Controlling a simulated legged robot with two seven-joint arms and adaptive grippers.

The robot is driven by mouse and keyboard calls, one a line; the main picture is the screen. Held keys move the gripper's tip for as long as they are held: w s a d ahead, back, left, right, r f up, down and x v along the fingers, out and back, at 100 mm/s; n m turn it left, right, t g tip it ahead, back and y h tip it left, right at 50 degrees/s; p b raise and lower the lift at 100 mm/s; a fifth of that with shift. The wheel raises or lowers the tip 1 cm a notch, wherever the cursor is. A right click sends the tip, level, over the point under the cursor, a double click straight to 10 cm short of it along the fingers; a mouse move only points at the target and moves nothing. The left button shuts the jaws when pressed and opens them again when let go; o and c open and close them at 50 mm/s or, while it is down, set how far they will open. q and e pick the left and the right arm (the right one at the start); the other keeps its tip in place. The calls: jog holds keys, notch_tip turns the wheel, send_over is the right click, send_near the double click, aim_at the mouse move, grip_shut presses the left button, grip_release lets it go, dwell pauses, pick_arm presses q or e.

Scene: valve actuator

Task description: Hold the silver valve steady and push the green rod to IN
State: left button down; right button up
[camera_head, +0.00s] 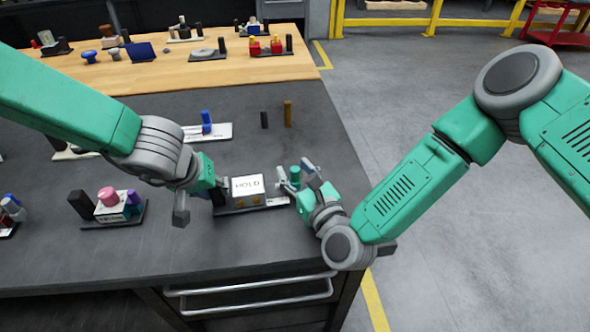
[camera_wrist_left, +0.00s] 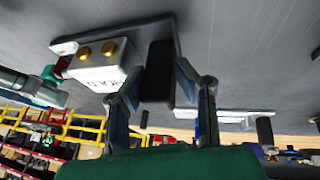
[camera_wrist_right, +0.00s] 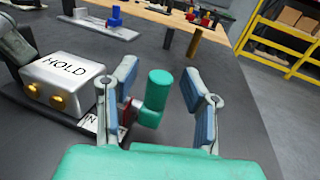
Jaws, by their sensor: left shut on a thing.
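The silver valve (camera_head: 248,188) is a box marked HOLD with gold ports, on a dark base on the grey bench; it also shows in the right wrist view (camera_wrist_right: 65,80). My left gripper (camera_head: 212,194) is shut on the black post (camera_wrist_left: 158,70) at the left end of that base. The green rod (camera_wrist_right: 156,97) stands upright at the valve's right end, joined to it by a short red part (camera_wrist_right: 130,110). My right gripper (camera_wrist_right: 163,100) is open, with one finger on each side of the rod and a gap on the right. The IN label (camera_wrist_right: 92,124) is partly hidden by a finger.
A white base with a blue valve (camera_head: 206,125) lies behind. A pink-topped device (camera_head: 110,200) sits to the left. A dark post (camera_head: 264,120) and a brown post (camera_head: 288,114) stand behind the valve. The bench's right edge is close to my right arm.

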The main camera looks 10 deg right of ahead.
pick_arm(q)
jog(key=shift+s+f, duration=0.3)
jog(key=shift+f, duration=0.05)
jog(key=shift+a, duration=0.1)
pick_arm(e)
grip_shut()
jog(key=shift+s+a, duration=0.2)
jog(key=shift+a, duration=2)
grip_release()
jog(key=shift+a, duration=0.1)
jog(key=v, duration=1.2)
